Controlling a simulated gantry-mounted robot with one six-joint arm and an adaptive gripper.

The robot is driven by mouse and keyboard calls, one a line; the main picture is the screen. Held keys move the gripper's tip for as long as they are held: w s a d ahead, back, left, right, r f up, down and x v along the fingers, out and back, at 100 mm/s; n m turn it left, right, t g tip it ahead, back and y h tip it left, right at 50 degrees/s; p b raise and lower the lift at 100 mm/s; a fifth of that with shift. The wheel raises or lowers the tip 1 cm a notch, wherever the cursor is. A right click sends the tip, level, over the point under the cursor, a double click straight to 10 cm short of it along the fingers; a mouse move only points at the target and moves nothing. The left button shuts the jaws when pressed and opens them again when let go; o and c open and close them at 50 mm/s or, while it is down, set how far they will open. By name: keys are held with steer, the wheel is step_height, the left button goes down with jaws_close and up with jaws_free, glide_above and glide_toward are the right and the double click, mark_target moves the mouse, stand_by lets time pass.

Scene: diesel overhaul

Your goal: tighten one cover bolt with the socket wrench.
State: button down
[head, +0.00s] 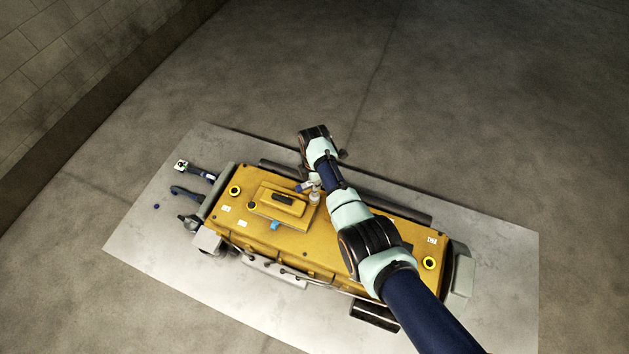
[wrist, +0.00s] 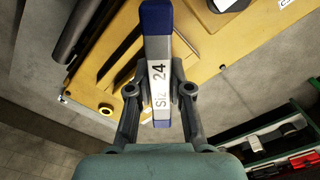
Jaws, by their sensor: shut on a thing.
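My gripper (wrist: 158,88) is shut on a blue and silver tool marked "Siz 24", which I take to be the socket wrench (wrist: 157,60). Its lower part lies between the fingers, and its blue end points up in the wrist view. In the head view my gripper (head: 311,184) is at the back side of the raised yellow cover (head: 267,208) on the yellow engine (head: 345,228). The cover has a dark plate on top. No cover bolt can be made out clearly, nor whether the wrench touches one.
The engine lies on a pale mat (head: 507,262). A dark pipe (wrist: 84,42) runs near the wrench. A green-edged tool case (wrist: 290,117) is at the right in the wrist view.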

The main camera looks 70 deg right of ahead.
steer(key=n, duration=0.7)
steer(key=shift+n, duration=0.3)
steer(key=n, duration=0.7)
